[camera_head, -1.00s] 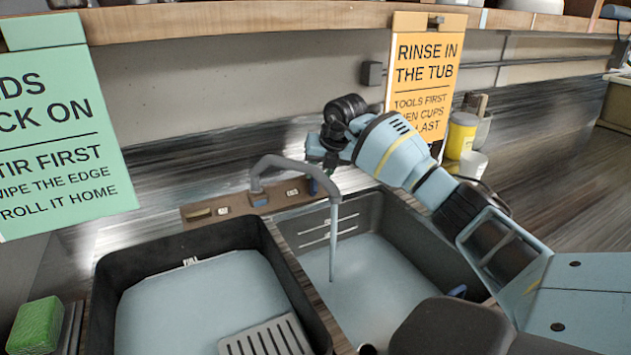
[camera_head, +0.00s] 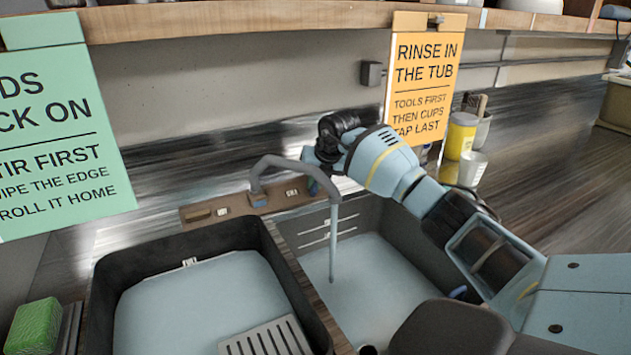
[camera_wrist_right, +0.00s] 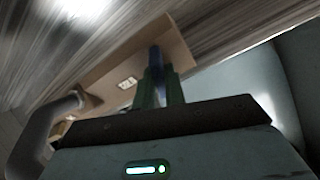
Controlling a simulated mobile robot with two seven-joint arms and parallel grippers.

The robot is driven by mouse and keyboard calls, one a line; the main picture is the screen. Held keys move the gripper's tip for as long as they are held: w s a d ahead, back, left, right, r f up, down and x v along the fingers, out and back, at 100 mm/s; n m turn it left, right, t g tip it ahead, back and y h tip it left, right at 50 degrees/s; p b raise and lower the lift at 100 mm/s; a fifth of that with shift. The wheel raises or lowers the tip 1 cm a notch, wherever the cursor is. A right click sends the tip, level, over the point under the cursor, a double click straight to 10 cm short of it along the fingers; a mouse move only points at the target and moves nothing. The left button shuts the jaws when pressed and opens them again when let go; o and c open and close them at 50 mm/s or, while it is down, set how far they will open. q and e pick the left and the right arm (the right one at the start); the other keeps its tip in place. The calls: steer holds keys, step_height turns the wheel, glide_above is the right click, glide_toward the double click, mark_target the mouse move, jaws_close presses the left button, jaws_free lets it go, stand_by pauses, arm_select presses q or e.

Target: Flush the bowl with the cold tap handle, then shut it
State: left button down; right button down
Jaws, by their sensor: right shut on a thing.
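The grey tap spout (camera_head: 290,163) arches over the right basin (camera_head: 385,290), and a stream of water (camera_head: 333,240) runs from it into the basin. My right gripper (camera_wrist_right: 160,88) is shut on the dark blue cold tap handle (camera_wrist_right: 157,62), which stands at the right end of the wooden tap board (camera_wrist_right: 122,72). In the head view the gripper is behind the spout, and its fingers are mostly hidden. Pale water fills the floor of the right basin. I cannot make out a separate bowl. My left gripper is not in view.
A black tub (camera_head: 108,300) with pale liquid and a slotted grey rack (camera_head: 265,340) stands left of the basin. A green sponge (camera_head: 35,325) lies at far left. A yellow jar (camera_head: 460,137) and white cup (camera_head: 471,168) stand behind my right arm. A shelf edge crosses above.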

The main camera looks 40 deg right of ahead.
steer(key=shift+r+n+h+p, duration=0.3)
steer(key=shift+n+p, duration=0.2)
steer(key=shift+n, duration=0.6)
steer(key=shift+f+n, duration=0.2)
steer(key=shift+n, duration=0.8)
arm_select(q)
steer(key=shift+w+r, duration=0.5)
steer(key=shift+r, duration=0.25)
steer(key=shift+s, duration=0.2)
arm_select(e)
steer(key=shift+f, duration=0.1)
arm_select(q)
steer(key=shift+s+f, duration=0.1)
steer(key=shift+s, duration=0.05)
arm_select(e)
steer(key=c, duration=1.5)
jaws_free()
steer(key=shift+a, duration=0.1)
steer(key=shift+o, duration=0.2)
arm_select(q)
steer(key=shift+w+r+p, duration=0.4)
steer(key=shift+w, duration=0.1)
arm_select(e)
steer(key=v, duration=0.7)
steer(key=shift+r, duration=0.45)
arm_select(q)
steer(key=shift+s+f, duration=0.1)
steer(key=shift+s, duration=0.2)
arm_select(e)
steer(key=shift+a, duration=0.15)
